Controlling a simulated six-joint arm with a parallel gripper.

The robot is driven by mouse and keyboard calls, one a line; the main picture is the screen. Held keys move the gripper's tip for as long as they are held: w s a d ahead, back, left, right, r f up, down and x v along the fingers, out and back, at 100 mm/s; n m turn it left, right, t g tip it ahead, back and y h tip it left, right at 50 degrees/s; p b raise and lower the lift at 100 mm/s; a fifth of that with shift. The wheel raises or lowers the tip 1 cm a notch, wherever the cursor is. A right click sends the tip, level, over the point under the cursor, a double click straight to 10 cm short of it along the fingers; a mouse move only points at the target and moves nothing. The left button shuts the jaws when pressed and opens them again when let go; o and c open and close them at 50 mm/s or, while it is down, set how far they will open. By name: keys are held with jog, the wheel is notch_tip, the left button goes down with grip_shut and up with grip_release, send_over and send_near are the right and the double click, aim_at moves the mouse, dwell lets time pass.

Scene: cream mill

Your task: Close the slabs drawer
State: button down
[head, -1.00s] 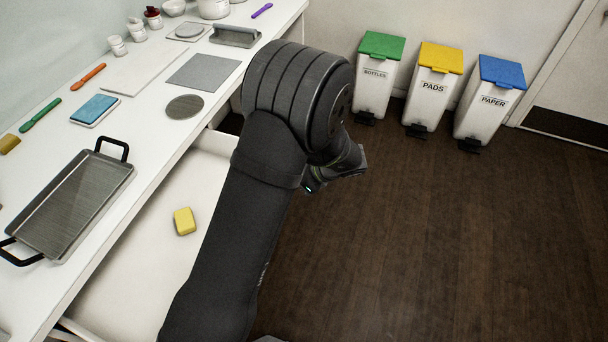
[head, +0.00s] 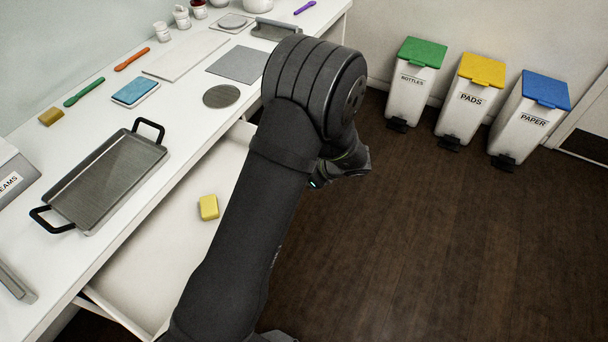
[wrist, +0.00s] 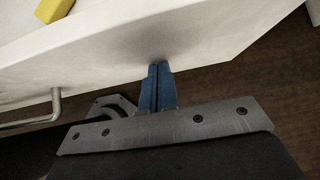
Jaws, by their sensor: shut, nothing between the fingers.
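An open white drawer (head: 150,268) juts out from under the counter in the head view. A yellow block (head: 208,207) lies in it. My arm covers the drawer's outer side, and no label on it is visible. In the wrist view the drawer front (wrist: 205,55) spans the picture, with the yellow block (wrist: 52,9) behind its edge and a metal bar handle (wrist: 52,112) at the left. My gripper (wrist: 157,68) is shut and empty, its blue fingertips at the drawer front to the right of the handle. They appear to touch it. The fingers are hidden in the head view.
The white counter (head: 190,95) holds a metal tray with black handles (head: 110,180), a blue pad (head: 135,91), a grey disc (head: 221,96) and other items. Lidded bins stand along the back wall, including the green-lidded one (head: 412,85). The dark floor (head: 430,240) at right is clear.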

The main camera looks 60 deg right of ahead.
jog(key=w, duration=2.2)
jog(key=shift+w, duration=0.75)
jog(key=shift+w+r, duration=0.1)
jog(key=s, duration=0.5)
jog(key=shift+d, duration=0.1)
jog(key=v, duration=0.9)
jog(key=shift+s+r, duration=0.25)
jog(key=shift+w+f, duration=0.1)
